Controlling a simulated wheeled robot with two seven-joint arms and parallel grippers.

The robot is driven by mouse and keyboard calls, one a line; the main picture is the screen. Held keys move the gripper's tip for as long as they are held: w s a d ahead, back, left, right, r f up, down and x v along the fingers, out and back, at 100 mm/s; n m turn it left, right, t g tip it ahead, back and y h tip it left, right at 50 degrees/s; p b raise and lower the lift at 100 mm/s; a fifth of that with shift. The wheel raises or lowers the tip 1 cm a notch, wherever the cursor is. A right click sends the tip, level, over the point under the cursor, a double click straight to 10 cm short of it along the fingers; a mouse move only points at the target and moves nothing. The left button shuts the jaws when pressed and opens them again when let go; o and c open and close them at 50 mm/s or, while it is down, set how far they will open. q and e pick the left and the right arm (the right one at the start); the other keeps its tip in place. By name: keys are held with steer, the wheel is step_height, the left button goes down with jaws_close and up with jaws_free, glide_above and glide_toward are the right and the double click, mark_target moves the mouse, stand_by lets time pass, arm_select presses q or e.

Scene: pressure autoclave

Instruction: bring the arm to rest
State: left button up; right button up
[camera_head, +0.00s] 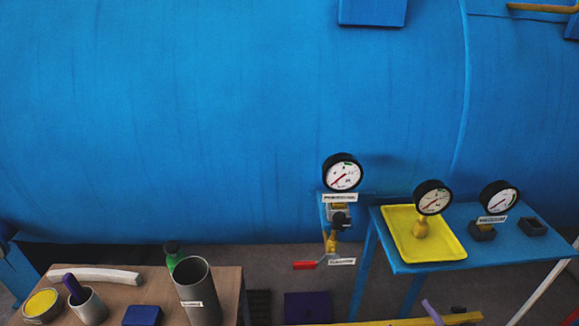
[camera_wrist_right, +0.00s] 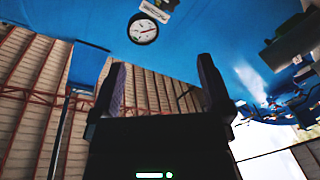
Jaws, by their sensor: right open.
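My right gripper (camera_wrist_right: 160,75) shows in the right wrist view. Its two dark fingers stand apart with nothing between them. Behind it are the blue vessel, a round gauge and a ribbed wall with red beams, so it is clear of contact in that view. I cannot make out either gripper in the head view. The large blue autoclave (camera_head: 200,110) fills the back of the head view.
A blue side table (camera_head: 408,267) holds a yellow tray (camera_head: 450,246) with a gauge (camera_head: 433,197) on it, another gauge (camera_head: 499,197) in a dark holder and an empty dark holder (camera_head: 533,226). A brown table (camera_head: 150,290) at left holds a grey cylinder (camera_head: 195,285) and cups.

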steer(key=s+d+f+m+g+h, duration=0.1)
steer(key=s+d+f+g+h, duration=0.3)
steer(key=d+f, duration=0.45)
steer(key=s+d+f+m+g+h, duration=0.15)
steer(key=s+d+f+g, duration=0.25)
steer(key=s+d+f, duration=0.4)
steer(key=s+d+f+m+g+h, duration=0.2)
steer(key=s+d+f+g, duration=0.2)
steer(key=s, duration=0.4)
steer(key=s+d+f+m+g+h, duration=0.1)
steer(key=s+d+f+g+h, duration=0.1)
steer(key=s+d+f+g, duration=0.45)
steer(key=s+a+f+m+t+y, duration=0.1)
steer(key=s+a+f+y, duration=0.1)
steer(key=a, duration=0.7)
steer(key=s+a+f+m+y, duration=0.1)
steer(key=s+a+y, duration=0.1)
steer(key=a, duration=0.8)
steer(key=s+a+f+t+y, duration=0.1)
steer(key=a+f+y, duration=0.1)
steer(key=a, duration=0.7)
arm_select(q)
step_height(320, 180, down, 6)
steer(key=b, duration=0.6)
steer(key=shift+s+d, duration=0.15)
steer(key=shift+s, duration=0.25)
arm_select(e)
step_height(320, 180, down, 6)
steer(key=a, duration=0.2)
steer(key=shift+s, duration=0.45)
